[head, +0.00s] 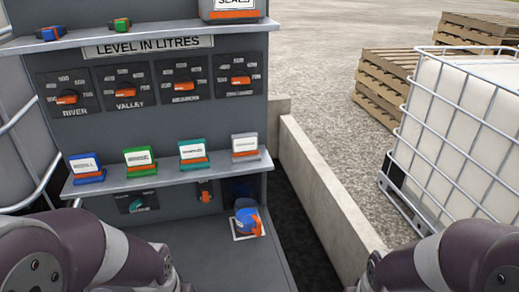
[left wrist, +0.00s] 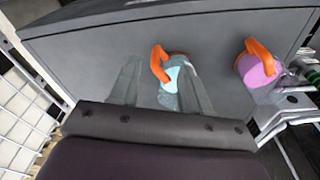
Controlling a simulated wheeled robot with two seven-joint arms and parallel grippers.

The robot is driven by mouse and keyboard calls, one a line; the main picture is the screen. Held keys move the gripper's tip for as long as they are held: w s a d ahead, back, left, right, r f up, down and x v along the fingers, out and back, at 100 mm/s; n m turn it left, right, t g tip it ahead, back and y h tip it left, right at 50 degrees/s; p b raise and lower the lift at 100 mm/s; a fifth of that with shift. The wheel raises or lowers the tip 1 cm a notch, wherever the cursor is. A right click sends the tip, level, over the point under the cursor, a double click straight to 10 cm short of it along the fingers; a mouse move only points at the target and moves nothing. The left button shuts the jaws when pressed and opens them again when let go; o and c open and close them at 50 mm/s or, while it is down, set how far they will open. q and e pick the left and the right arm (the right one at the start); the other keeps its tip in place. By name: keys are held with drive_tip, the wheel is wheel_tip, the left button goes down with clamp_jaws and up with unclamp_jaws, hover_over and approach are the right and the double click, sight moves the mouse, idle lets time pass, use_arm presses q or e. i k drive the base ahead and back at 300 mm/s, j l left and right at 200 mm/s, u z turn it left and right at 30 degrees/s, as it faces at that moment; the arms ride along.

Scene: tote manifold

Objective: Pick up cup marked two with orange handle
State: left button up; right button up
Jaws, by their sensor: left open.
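In the left wrist view a light-blue cup (left wrist: 180,72) with an orange handle shows beyond and between the fingers of my left gripper (left wrist: 160,85). That gripper is open, and contact with the cup cannot be made out. A pink-purple cup (left wrist: 257,70) with an orange handle is to the right on the same grey surface. In the head view a blue cup (head: 243,216) with an orange handle is on a white-edged square at the lower right of the grey panel. No number can be read on any cup. My right gripper is out of view.
The grey panel's lower shelf (head: 165,180) carries several coloured label holders, under a row of dials (head: 185,80). A concrete kerb (head: 325,185) runs to its right. A white caged tote (head: 460,115) and wooden pallets (head: 390,80) stand farther right. Wire bars (left wrist: 35,75) are at the wrist view's left.

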sight(245, 210)
drive_tip(key=k, duration=0.55)
drive_tip(key=j+z, duration=0.15)
drive_tip(key=z, duration=0.25)
drive_tip(key=i+j+z, duration=0.1)
drive_tip(key=z, duration=0.3)
drive_tip(key=j+z, duration=0.35)
drive_tip(key=z, duration=0.4)
drive_tip(key=j, duration=0.3)
